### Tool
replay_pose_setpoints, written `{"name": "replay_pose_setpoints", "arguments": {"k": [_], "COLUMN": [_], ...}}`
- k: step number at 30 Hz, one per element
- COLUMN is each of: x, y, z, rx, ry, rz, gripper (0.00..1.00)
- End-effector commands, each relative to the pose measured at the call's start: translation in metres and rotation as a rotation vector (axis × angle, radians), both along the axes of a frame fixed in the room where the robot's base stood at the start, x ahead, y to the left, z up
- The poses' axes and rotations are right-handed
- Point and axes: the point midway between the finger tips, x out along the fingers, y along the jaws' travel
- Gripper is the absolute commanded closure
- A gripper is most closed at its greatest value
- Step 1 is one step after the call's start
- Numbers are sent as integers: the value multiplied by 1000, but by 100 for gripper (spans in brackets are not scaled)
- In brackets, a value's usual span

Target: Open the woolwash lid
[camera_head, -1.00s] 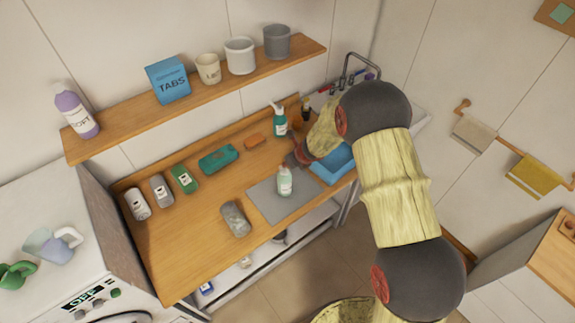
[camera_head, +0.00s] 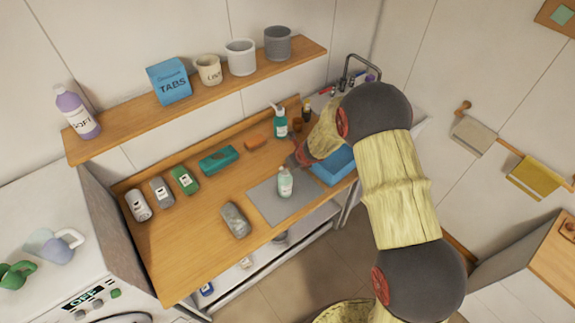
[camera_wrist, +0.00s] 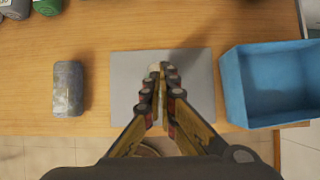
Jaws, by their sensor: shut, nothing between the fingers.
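A pale green bottle with a white label (camera_head: 285,184) stands upright on the grey mat (camera_head: 262,204). Its label is too small to read, so I cannot confirm that it is the woolwash. My gripper (camera_head: 298,160) is just behind the bottle's top in the head view, partly hidden by my arm. In the wrist view my gripper (camera_wrist: 163,76) is shut and empty over the grey mat (camera_wrist: 200,62). A pale bit of the bottle (camera_wrist: 154,68) shows at the fingertips; the fingers hide most of it. I cannot tell whether they touch its lid.
A blue basin (camera_wrist: 268,84) stands right of the mat. A grey lump (camera_wrist: 68,88) lies left of it. A green pump bottle (camera_head: 280,122), an orange block (camera_head: 255,142) and a teal box (camera_head: 218,160) are at the back. The worktop's left front is clear.

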Motion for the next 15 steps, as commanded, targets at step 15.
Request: {"name": "replay_pose_setpoints", "arguments": {"k": [15], "x": [0], "y": [0], "z": [6], "rx": [0], "ry": [0], "rz": [0], "gripper": [100]}}
